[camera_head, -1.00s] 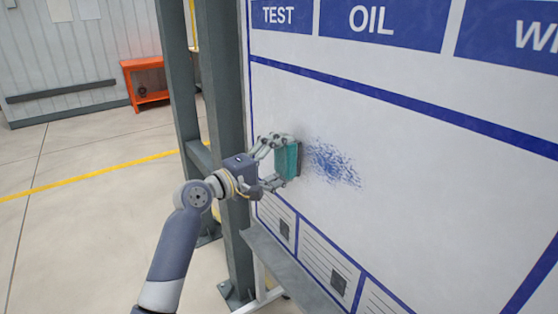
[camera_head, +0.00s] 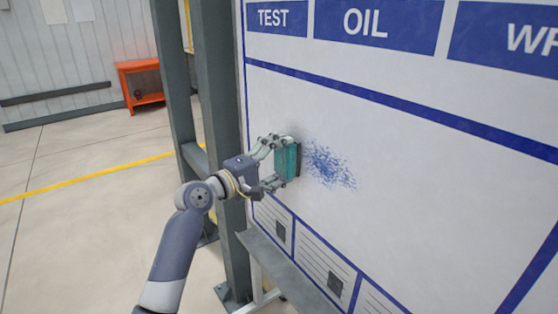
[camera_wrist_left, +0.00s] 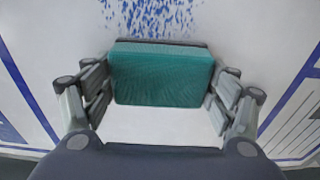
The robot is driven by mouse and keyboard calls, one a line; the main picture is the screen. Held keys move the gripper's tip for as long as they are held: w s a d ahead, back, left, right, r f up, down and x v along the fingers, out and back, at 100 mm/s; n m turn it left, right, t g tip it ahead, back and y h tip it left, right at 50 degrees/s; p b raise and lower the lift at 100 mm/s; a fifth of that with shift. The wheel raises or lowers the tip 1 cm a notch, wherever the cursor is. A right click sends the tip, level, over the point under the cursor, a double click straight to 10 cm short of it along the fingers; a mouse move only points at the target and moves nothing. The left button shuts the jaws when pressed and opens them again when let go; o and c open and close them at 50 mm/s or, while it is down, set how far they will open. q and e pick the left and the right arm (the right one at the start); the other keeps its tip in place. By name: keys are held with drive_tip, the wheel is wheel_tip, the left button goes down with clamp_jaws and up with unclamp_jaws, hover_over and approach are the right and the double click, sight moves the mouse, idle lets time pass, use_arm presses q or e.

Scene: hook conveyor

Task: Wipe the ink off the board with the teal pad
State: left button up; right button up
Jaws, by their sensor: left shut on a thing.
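The teal pad (camera_head: 286,160) is a teal block with a dark face turned to the board. My left gripper (camera_head: 276,162) is shut on it and holds it at the left part of the white board (camera_head: 430,190). The pad also shows between the two fingers in the left wrist view (camera_wrist_left: 162,75). It is at or very close to the board; I cannot tell whether it touches. The blue ink (camera_head: 329,166) is a speckled patch just right of the pad. In the left wrist view the ink (camera_wrist_left: 155,14) lies just beyond the pad's top edge. My right gripper does not show.
A grey ledge (camera_head: 285,272) runs along the board's lower edge. Grey steel posts (camera_head: 222,130) stand at the board's left side. An orange bench (camera_head: 141,84) stands far back at the left. The board to the right of the ink is clear.

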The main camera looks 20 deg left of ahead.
use_arm(q)
drive_tip(key=shift+w+d, duration=0.25)
drive_tip(key=shift+w, duration=0.05)
